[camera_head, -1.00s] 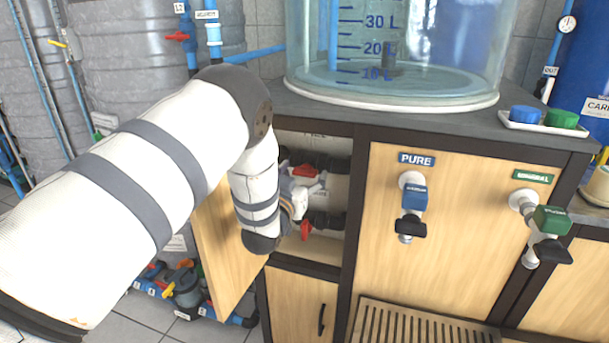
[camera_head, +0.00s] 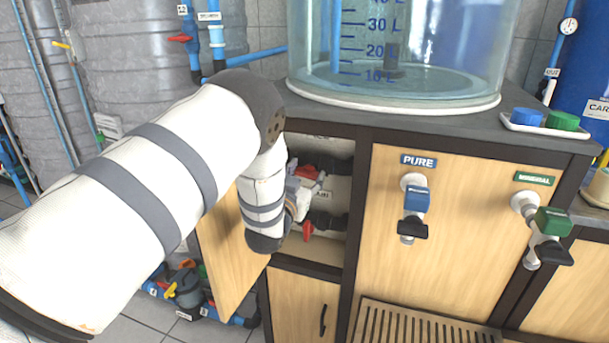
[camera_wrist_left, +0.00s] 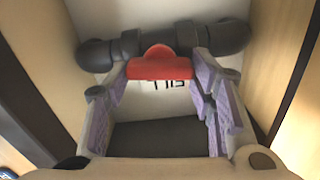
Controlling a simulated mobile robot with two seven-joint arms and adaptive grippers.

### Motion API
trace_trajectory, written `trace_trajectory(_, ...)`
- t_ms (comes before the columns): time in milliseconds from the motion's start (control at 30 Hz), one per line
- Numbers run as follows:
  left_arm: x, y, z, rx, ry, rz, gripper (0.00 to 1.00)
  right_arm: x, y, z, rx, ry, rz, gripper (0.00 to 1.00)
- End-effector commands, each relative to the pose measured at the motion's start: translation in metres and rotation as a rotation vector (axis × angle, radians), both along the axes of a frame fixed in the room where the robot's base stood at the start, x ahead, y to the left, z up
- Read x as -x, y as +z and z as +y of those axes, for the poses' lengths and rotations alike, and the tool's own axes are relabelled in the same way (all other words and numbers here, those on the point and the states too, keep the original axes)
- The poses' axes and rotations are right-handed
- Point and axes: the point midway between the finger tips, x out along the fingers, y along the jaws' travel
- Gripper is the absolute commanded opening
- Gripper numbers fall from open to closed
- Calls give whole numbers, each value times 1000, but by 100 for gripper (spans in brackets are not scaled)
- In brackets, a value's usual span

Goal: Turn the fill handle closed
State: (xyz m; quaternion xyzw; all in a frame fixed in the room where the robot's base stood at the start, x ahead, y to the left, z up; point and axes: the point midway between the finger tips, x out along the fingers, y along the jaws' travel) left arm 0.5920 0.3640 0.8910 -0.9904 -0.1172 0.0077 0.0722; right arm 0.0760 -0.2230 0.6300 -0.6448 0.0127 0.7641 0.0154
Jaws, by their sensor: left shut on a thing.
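The fill handle (camera_head: 308,171) is a red valve handle on a dark horizontal pipe inside the open cabinet. In the left wrist view the fill handle (camera_wrist_left: 160,65) lies between my fingertips, its long side roughly along the pipe (camera_wrist_left: 228,38). An upside-down FILL label (camera_wrist_left: 168,85) is partly visible beside it. My left gripper (camera_head: 297,188) reaches into the cabinet and is shut on the handle. In the left wrist view both fingers of my left gripper (camera_wrist_left: 160,72) flank the handle's ends. My left wrist hides part of the valve area in the head view. My right gripper is not in view.
A second red handle (camera_head: 307,230) sits just below on a lower pipe. The opened wooden door (camera_head: 228,255) stands left of the opening. The cabinet's dark frame post (camera_head: 352,230) is close on the right. A clear tank (camera_head: 400,60) stands on top.

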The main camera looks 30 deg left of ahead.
Motion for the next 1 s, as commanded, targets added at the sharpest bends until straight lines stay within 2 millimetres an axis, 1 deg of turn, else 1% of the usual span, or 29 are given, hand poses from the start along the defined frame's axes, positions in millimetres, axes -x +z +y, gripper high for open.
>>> trace_trajectory(500, 0, -2, -3, -466, -2, 116, 22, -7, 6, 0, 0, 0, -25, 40)
trace_trajectory(1000, 0, -6, -4, -926, -1, 229, 22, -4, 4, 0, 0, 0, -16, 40)
